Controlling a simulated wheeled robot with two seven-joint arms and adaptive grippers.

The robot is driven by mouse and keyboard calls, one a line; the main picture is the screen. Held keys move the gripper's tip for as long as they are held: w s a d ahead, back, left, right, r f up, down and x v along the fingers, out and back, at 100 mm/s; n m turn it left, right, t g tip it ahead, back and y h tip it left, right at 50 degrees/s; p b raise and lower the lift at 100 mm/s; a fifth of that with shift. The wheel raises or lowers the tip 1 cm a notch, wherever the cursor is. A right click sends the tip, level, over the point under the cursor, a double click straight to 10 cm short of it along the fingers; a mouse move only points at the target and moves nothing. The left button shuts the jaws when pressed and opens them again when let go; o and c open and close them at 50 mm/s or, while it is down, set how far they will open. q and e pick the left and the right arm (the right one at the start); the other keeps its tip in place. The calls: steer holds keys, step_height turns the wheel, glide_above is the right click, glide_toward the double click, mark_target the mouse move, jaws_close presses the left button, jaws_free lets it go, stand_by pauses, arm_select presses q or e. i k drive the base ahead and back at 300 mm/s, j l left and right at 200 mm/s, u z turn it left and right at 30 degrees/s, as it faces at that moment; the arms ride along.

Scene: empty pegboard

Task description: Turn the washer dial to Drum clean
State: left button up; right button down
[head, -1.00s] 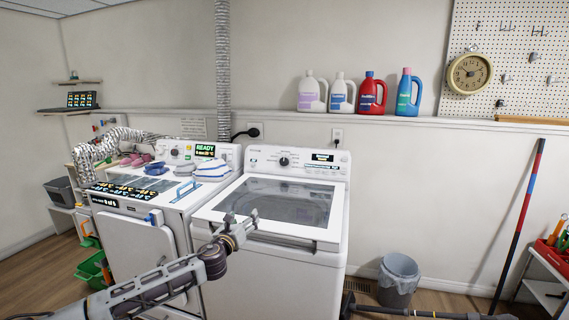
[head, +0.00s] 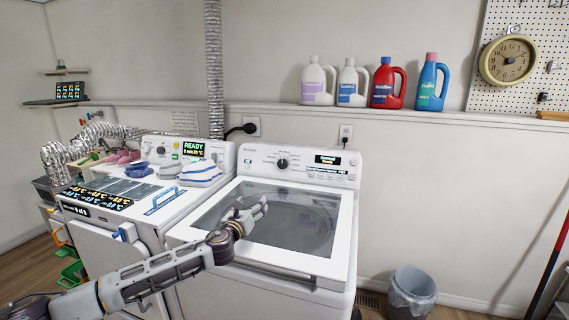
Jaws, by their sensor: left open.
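The washer (head: 300,276) is a white top-loader with a glass lid, in the middle of the head view. Its black dial (head: 282,164) sits on the control panel at the back, left of a small lit display (head: 328,160). The printing around the dial is too small to read. My left gripper (head: 262,205) is open and empty over the washer's glass lid, in front of and below the dial, apart from it. My right gripper is not in view.
Several detergent bottles (head: 388,85) stand on the ledge behind. A grey bin (head: 411,295) is on the floor at right.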

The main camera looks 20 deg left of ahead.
mark_target(282, 164)
steer(key=i+j, duration=0.1)
steer(key=i, duration=0.8)
